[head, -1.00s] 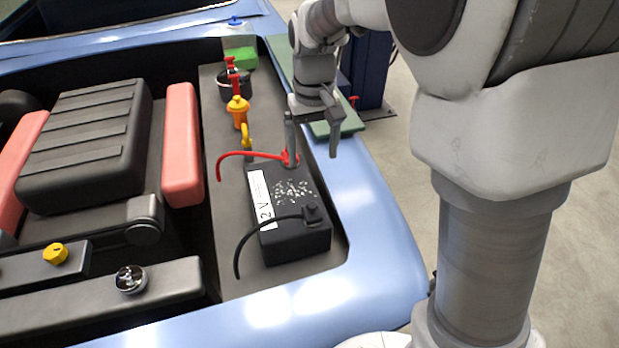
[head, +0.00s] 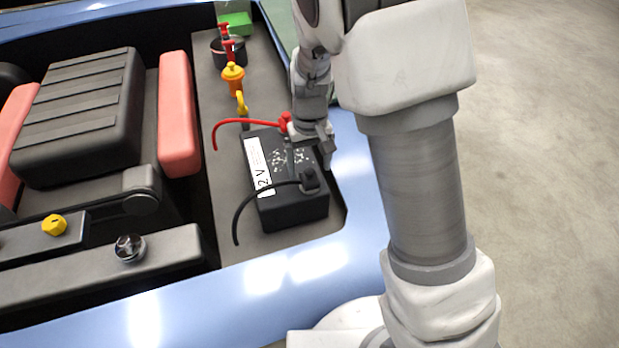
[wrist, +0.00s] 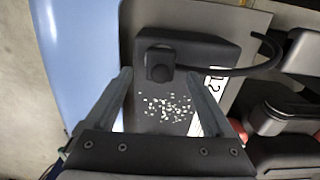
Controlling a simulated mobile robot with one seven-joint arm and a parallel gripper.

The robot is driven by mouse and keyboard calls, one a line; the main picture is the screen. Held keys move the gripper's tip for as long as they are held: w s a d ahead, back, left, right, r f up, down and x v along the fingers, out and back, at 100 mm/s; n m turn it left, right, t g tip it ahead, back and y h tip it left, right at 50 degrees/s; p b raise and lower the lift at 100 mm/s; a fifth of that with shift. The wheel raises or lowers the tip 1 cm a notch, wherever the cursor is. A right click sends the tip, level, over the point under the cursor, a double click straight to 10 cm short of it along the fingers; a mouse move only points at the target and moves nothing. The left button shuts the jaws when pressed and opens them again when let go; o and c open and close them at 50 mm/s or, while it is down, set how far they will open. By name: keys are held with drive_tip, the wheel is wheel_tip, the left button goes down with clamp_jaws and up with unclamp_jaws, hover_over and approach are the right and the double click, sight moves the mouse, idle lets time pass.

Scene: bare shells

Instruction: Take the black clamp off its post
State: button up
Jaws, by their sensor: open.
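The black clamp (head: 309,180) sits on a post at the near end of the black battery (head: 291,211), with a black cable (head: 246,204) curving from it to the left. In the wrist view the clamp (wrist: 160,62) is ahead of my gripper (wrist: 160,85), between the lines of its two fingers. The fingers are spread apart and empty, over the battery top (wrist: 150,115) with its pale specks. In the head view my gripper (head: 309,165) is low over the battery, just beyond the clamp. The post under the clamp is hidden.
A red clamp (head: 286,122) with a red cable (head: 232,121) is at the battery's far end, close to my arm. The blue car body edge (head: 358,190) runs along the right. A yellow-orange part (head: 233,78) stands farther back. A red cover (head: 179,115) lies to the left.

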sight(309, 170)
wheel_tip(309, 170, down, 3)
drive_tip(key=shift+s+f, duration=0.1)
drive_tip(key=shift+c, duration=0.3)
clamp_jaws()
